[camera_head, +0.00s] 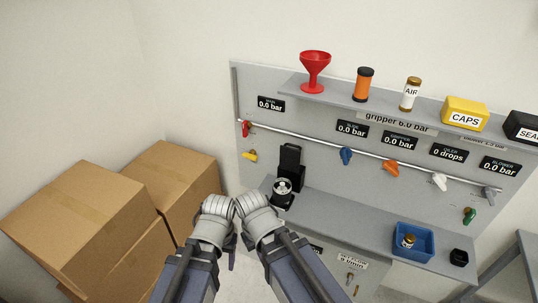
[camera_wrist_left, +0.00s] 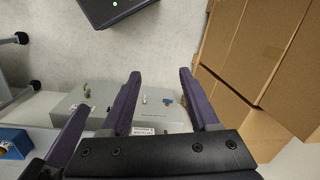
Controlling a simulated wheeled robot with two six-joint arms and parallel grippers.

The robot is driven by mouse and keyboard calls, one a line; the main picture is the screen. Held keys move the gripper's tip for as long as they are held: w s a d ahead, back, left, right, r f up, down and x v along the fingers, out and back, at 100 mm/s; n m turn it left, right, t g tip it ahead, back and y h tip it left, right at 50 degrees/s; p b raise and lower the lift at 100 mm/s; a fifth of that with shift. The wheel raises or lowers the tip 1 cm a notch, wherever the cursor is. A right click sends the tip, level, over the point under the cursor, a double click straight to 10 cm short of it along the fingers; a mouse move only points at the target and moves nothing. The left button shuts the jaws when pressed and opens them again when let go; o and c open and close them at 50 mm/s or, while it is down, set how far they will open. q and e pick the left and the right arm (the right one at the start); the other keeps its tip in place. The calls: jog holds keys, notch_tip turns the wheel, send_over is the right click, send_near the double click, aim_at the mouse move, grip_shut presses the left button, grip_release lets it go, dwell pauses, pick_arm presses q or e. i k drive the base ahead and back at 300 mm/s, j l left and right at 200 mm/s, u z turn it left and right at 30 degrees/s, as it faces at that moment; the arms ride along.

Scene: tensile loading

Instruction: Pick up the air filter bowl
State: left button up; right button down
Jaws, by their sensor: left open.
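My left gripper (camera_head: 217,210) is low in the middle of the head view, close beside my right gripper (camera_head: 256,212). In the left wrist view its two purple fingers (camera_wrist_left: 160,74) are spread apart with nothing between them. The right gripper's jaws cannot be made out. A small round piece with a brass-coloured part (camera_head: 408,240) lies in a blue bin (camera_head: 427,250) on the bench at right. It may be the air filter bowl, but I cannot tell for sure. Both grippers are well to the left of the bin.
A black stand (camera_head: 290,160) with a round metal part is just beyond the grippers. A grey panel carries coloured valve handles. Its shelf (camera_head: 350,97) holds a red funnel (camera_head: 315,68), an orange container (camera_head: 364,85) and an AIR bottle (camera_head: 410,96). Cardboard boxes (camera_head: 80,220) stand at left.

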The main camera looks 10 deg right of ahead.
aim_at(281, 197)
jog(key=i+l, duration=0.1)
jog(key=i, duration=0.25)
jog(key=i+l, duration=0.1)
jog(key=i, duration=0.2)
jog(key=z, duration=1.6)
